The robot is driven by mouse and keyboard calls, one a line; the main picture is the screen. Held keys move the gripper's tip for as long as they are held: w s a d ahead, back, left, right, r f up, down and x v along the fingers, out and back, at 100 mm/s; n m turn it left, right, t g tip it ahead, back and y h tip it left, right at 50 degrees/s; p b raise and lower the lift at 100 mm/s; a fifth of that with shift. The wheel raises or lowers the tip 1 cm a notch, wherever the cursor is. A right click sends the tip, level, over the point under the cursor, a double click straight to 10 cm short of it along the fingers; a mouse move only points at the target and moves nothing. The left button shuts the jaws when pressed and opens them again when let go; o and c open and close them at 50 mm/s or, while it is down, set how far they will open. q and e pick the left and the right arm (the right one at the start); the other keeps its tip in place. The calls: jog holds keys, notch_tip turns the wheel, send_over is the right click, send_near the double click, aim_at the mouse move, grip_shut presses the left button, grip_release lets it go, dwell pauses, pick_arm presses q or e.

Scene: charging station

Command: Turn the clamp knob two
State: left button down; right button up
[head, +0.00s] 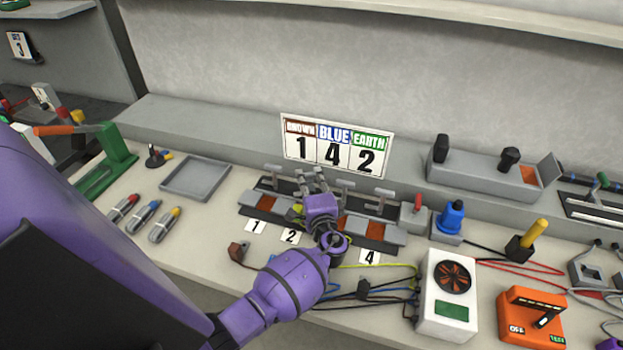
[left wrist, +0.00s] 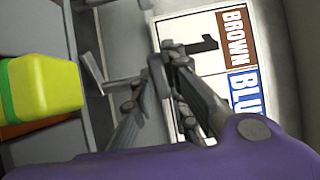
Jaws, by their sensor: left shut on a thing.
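The clamp station has a row of grey T-shaped clamp knobs over orange blocks, with white cards in front. Clamp knob two, behind the number 2 card (head: 290,236), is mostly hidden by my left gripper (head: 312,180). That gripper is shut on it, with its fingers reaching down and back. Knob one (head: 274,170) stands to the left; two more knobs (head: 345,185) (head: 383,194) stand to the right. In the left wrist view the fingers (left wrist: 160,78) are drawn together beside a grey T-handle (left wrist: 93,73); the grasp itself is hard to make out. My right gripper is not in view.
A sign (head: 335,146) reading brown 1, blue 4, earth 2 stands just behind the knobs. Wires and a white fan box (head: 447,295) lie to the right; a grey tray (head: 195,178) lies left.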

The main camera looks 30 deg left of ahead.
pick_arm(q)
jog(key=shift+w+d+f+n+g+y+b, duration=0.1)
jog(key=shift+f+n+g+y+b, duration=0.15)
jog(key=shift+n+g+y+b, duration=0.3)
jog(key=shift+d+f+n+g+y+b, duration=0.1)
jog(key=shift+f+n+g+y+b, duration=0.15)
jog(key=shift+n+g+y, duration=0.3)
jog(key=shift+r+g+b, duration=0.2)
jog(key=shift+g+b, duration=0.1)
jog(key=shift+g, duration=0.2)
jog(key=shift+r+n+g+y, duration=0.15)
jog(key=shift+n+g+y, duration=0.15)
jog(key=shift+n, duration=0.1)
jog(key=shift+w+a+r, duration=0.1)
jog(key=shift+r, duration=0.1)
jog(key=c, duration=1.9)
grip_release()
jog(key=shift+o, duration=0.9)
jog(key=v, duration=1.2)
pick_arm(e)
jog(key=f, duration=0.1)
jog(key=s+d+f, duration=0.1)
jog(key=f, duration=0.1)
pick_arm(q)
jog(key=shift+f, duration=0.1)
